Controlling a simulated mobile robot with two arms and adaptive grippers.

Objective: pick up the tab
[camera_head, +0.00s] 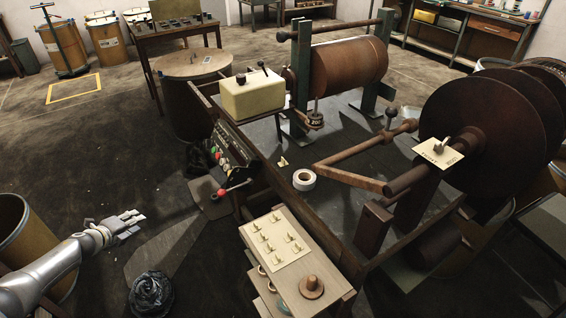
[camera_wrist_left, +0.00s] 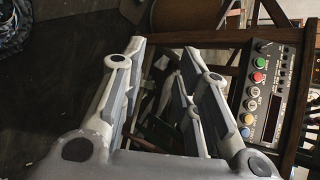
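A small pale yellow piece, possibly the tab (camera_head: 283,162), lies on the dark bench top (camera_head: 335,140) just behind a white tape roll (camera_head: 304,179). Several similar small pieces stand on a cream board (camera_head: 257,247) on the small wooden stand (camera_head: 335,287) at the front; I cannot tell which piece is the tab. My left gripper (camera_head: 138,219) is at the left, over the dark floor, well away from the bench and the stand. The left wrist view shows its fingers (camera_wrist_left: 162,52) apart with nothing held between them. My right gripper is not in view.
A control panel with coloured buttons (camera_head: 231,150) and a red-knobbed lever (camera_head: 222,193) is on the bench's left side. A drum (camera_head: 16,225) and a black bag (camera_head: 151,294) are near my left arm. A large spool (camera_head: 480,115) stands at the right.

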